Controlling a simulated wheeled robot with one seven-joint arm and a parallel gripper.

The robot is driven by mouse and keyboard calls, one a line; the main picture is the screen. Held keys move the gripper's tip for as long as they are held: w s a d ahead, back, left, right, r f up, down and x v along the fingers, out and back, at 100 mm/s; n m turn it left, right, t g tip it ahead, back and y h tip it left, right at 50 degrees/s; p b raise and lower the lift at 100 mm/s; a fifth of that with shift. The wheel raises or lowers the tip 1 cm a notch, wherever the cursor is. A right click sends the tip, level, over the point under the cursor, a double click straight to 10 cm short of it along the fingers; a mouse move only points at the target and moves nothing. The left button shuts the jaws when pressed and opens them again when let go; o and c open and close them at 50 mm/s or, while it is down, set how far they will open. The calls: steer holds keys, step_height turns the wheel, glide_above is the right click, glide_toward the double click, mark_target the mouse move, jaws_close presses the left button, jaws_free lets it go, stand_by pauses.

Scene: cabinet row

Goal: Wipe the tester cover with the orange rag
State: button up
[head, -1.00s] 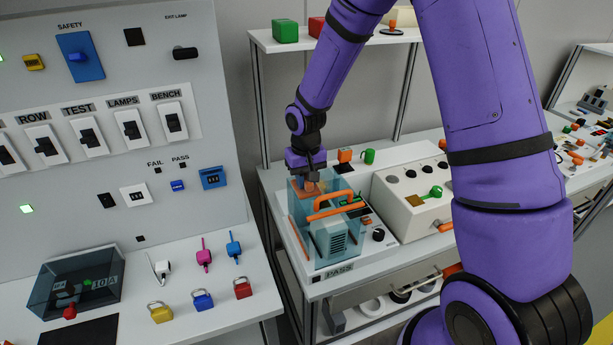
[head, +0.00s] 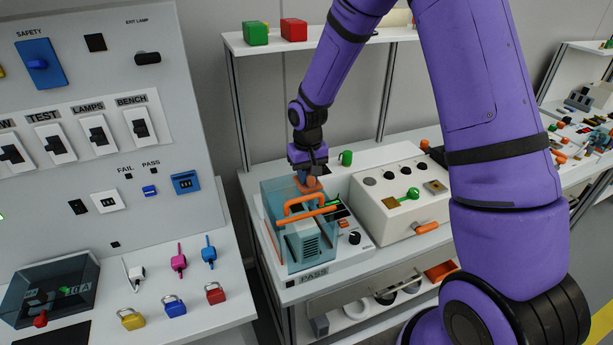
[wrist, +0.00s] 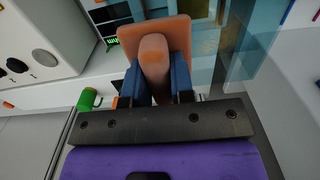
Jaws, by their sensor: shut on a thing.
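The tester cover (head: 270,217) is a see-through teal box with an orange handle (head: 305,204) on top. It stands over the tester on the bench. My gripper (head: 308,172) points down at the cover's back right edge, behind the handle. It is shut on the orange rag (head: 311,187), a flat orange pad with a rounded grip. In the wrist view, the blue fingers of my gripper (wrist: 156,84) squeeze the grip, and the pad of the rag (wrist: 180,32) reaches beyond it beside the teal cover (wrist: 242,30). I cannot tell whether the pad touches the cover.
A cream box with knobs (head: 399,203) stands close right of the cover. A green mug-like item (head: 346,158) is behind, right of my gripper. A shelf (head: 270,47) with green and red blocks is above the bench. The switch panel (head: 100,190) rises to the left.

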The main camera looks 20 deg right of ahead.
step_height(320, 180, up, 2)
steer(key=shift+w+a+r, duration=0.1)
steer(key=shift+a+r, duration=0.05)
steer(key=shift+r, duration=2.95)
